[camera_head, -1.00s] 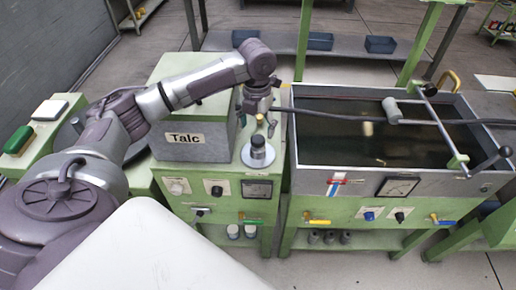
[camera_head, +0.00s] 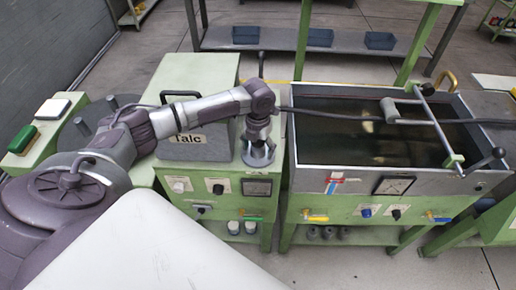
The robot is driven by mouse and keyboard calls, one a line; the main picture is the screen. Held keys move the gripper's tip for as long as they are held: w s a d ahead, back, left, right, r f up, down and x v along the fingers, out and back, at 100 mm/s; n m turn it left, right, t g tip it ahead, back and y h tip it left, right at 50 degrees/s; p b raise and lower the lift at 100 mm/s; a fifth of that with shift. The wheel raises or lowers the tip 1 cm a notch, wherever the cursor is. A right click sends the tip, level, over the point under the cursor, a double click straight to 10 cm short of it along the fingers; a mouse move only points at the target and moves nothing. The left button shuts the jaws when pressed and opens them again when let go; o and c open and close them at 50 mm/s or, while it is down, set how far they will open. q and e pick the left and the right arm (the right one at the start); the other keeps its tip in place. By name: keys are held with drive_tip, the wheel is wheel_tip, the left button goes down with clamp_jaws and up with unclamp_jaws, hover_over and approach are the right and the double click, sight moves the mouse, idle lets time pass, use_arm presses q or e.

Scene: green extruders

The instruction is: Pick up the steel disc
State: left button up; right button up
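A small round grey metal piece, which looks like the steel disc (camera_head: 258,162), is on the green cabinet top beside the box marked Talc. Only its lower rim shows, because my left gripper (camera_head: 258,148) is right over it, pointing down. The fingers reach down at the piece's sides. I cannot tell whether they touch it or are closed on it. My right gripper is not in view.
The Talc box (camera_head: 190,146) stands close at the left of the gripper. At the right is a liquid-filled metal tank (camera_head: 310,160) with a raised rim and a dark hose running above it. A round grey plate with posts (camera_head: 80,130) is at the left.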

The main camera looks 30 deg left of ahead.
use_arm(q)
clamp_jaws()
drive_tip(key=shift+w+r, duration=0.1)
drive_tip(key=shift+r, duration=0.1)
